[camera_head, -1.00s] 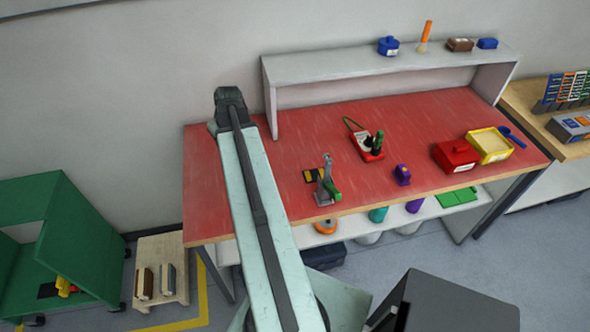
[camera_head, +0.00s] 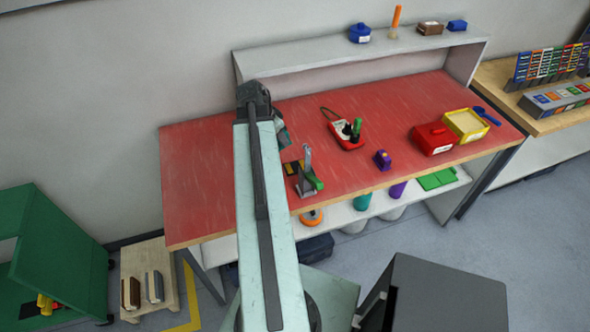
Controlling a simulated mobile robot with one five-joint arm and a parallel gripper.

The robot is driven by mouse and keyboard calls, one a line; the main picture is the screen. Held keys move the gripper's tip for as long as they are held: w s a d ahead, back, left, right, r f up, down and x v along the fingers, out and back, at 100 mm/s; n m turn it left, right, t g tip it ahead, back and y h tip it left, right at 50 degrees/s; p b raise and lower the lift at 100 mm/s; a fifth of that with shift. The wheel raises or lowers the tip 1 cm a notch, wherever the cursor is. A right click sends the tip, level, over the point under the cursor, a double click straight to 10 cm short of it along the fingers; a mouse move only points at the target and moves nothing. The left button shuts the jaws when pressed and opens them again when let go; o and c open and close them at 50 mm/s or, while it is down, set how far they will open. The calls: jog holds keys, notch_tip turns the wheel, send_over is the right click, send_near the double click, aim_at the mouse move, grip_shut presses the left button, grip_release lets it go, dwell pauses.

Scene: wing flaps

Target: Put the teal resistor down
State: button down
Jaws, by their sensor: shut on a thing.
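My arm reaches away over the red bench top (camera_head: 215,165). My gripper (camera_head: 283,132) shows only in part, as a small grey-green shape past the arm's dark end, above the left half of the bench. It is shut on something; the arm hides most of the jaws. The teal resistor cannot be made out clearly there.
A grey stand with a green part (camera_head: 308,180) is close to the gripper on the right. A red tray (camera_head: 345,138), purple item (camera_head: 382,160), red box (camera_head: 432,139) and yellow bin (camera_head: 466,124) lie farther right. The bench's left end is bare.

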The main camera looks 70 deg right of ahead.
aim_at(300, 166)
jog(key=s+d+m+g+y, duration=0.1)
jog(key=s+m, duration=0.3)
jog(key=s, duration=0.2)
jog(key=f+b, duration=1)
jog(key=shift+w+f+b, duration=0.2)
jog(key=shift+f+b, duration=0.15)
jog(key=shift+f, duration=0.05)
jog(key=shift+r, duration=0.25)
jog(key=shift+f, duration=0.25)
jog(key=c, duration=1.1)
grip_release()
jog(key=shift+r, duration=0.1)
